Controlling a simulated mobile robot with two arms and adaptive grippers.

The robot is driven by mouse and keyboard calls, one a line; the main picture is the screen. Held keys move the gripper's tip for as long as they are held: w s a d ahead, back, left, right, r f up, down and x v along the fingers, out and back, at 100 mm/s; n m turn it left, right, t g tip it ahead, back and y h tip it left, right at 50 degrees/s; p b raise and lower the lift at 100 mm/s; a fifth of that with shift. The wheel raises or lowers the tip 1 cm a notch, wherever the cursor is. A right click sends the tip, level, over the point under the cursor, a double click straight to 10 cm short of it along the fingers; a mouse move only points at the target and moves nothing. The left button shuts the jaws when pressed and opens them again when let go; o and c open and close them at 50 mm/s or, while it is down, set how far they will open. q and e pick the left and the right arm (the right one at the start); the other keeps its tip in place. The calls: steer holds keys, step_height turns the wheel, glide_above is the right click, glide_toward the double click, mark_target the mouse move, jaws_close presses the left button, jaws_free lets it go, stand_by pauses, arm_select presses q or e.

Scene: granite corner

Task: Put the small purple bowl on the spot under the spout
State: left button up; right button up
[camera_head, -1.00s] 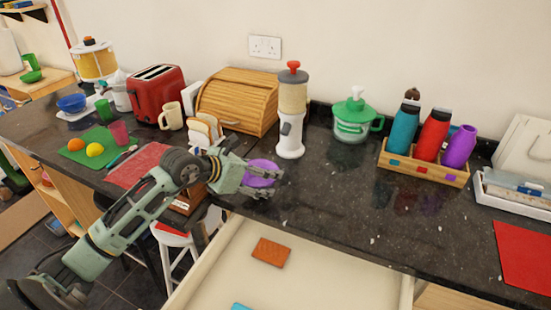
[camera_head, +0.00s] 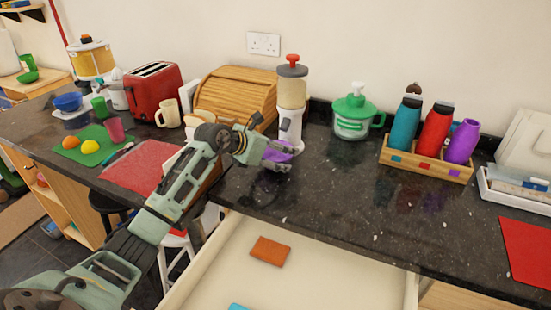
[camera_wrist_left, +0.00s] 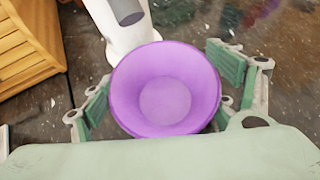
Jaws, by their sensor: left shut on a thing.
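The small purple bowl (camera_head: 277,152) is partly hidden behind my left gripper (camera_head: 284,157) in the head view. In the left wrist view the bowl (camera_wrist_left: 165,90) is upright and empty, between the two green finger pads of my left gripper (camera_wrist_left: 160,92), which is shut on it. The dispenser (camera_head: 291,100), with a white base, clear column and red knob, stands right behind the bowl. Its white body (camera_wrist_left: 118,25) shows just past the bowl's far rim in the left wrist view. The spot under the spout is hidden by the bowl and gripper. My right gripper is not in view.
A wooden bread box (camera_head: 235,98) stands close left of the dispenser. A green-lidded pump jar (camera_head: 354,113) and a wooden crate (camera_head: 425,166) of bottles stand to the right. The open drawer (camera_head: 330,270) juts out below. The dark counter in front of the crate is clear.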

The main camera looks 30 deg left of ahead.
arm_select(q)
steer(key=shift+w+f, duration=0.1)
steer(key=shift+f, duration=0.5)
steer(key=shift+r, duration=0.1)
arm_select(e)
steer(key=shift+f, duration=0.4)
arm_select(q)
steer(key=shift+a, duration=0.1)
steer(key=o, duration=1.3)
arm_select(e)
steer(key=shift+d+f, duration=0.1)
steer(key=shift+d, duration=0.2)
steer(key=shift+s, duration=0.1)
